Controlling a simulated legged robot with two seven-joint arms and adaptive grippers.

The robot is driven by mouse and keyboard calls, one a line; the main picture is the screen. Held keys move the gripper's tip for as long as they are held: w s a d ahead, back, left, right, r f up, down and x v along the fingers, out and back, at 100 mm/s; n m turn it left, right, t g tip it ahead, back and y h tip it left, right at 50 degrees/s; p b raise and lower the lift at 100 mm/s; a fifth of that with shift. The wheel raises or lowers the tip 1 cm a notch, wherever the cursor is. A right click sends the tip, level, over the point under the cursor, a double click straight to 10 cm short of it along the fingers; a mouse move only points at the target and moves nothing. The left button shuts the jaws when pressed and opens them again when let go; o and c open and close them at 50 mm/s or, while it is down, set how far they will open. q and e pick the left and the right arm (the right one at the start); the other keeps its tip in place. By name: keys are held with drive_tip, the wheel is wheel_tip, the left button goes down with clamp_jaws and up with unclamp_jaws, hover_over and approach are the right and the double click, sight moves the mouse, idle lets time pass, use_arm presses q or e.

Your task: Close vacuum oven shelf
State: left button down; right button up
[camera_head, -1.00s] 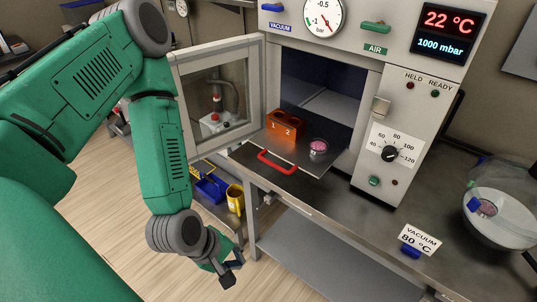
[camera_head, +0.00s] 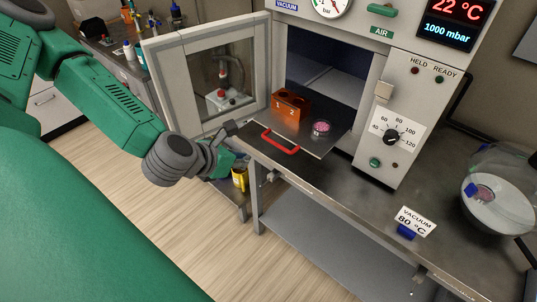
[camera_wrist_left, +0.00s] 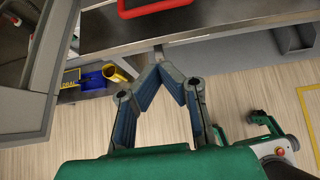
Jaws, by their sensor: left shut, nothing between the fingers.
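The vacuum oven (camera_head: 411,112) stands on the bench with its windowed door (camera_head: 213,75) swung open to the left. Its dark shelf (camera_head: 312,141) is slid out of the chamber. The shelf's red handle (camera_head: 280,142) is at the front edge; a red handle also shows at the top of the left wrist view (camera_wrist_left: 150,8). My left gripper (camera_head: 236,140) is shut and empty, left of the handle and apart from it, near the bench edge and below the door. In the left wrist view its fingertips (camera_wrist_left: 172,70) meet. My right gripper is not in view.
An orange block marked 1 and 2 (camera_head: 291,105) and a small pink dish (camera_head: 321,127) sit on the shelf. A VACUUM 80 °C sign (camera_head: 416,221) and a glass desiccator (camera_head: 498,208) stand on the bench to the right. A yellow mug (camera_head: 240,178) is below.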

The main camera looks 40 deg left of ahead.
use_arm(q)
drive_tip(key=w+f+b, duration=0.3)
drive_tip(key=w+b, duration=0.3)
drive_tip(key=w, duration=0.3)
drive_tip(key=shift+w+d+f, duration=0.15)
drive_tip(key=shift+d+f, duration=0.1)
drive_tip(key=shift+f, duration=0.1)
drive_tip(key=shift+w, duration=0.15)
